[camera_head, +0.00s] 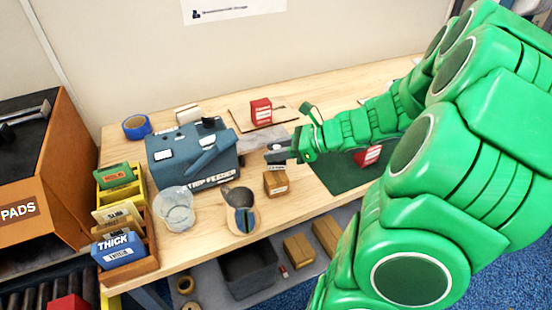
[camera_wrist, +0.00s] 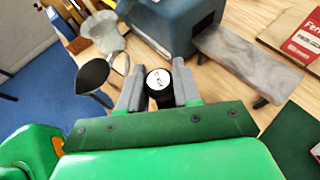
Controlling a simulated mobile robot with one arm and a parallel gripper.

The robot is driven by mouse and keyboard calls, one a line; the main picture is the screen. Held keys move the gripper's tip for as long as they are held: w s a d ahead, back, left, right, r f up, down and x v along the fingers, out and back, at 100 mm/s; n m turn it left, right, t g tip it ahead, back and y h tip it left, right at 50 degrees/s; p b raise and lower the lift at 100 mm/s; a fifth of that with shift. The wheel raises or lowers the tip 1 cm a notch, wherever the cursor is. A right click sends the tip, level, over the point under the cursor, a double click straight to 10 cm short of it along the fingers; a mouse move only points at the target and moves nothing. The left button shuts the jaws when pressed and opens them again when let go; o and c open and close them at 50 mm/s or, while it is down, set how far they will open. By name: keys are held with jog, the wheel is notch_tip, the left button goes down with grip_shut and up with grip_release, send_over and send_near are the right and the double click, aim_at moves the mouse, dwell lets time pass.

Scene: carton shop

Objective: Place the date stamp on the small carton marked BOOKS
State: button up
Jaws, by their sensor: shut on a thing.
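My gripper (camera_head: 282,153) is shut on a black round stamp with a white printed top (camera_wrist: 159,80), gripped between the two grey fingers in the wrist view. In the head view the stamp is too small and covered to make out clearly. A small brown carton (camera_head: 276,184) stands on the wooden table just below the gripper; its dark marking is too small to read. In the wrist view this carton is hidden behind the gripper. I cannot tell whether the stamp touches the carton.
A teal feeder machine (camera_head: 190,158) stands left of the gripper, with a grey slab (camera_wrist: 246,62) beside it. A clear cup (camera_head: 176,209) and a dark scoop (camera_head: 240,208) are near the front edge. A green mat (camera_head: 335,178) and red boxes (camera_head: 261,112) lie right and behind.

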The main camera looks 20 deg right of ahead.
jog(key=shift+w+f, duration=0.35)
jog(key=shift+f, duration=1.55)
jog(key=shift+f, duration=0.15)
jog(key=o, duration=1.1)
jog(key=shift+c, duration=0.2)
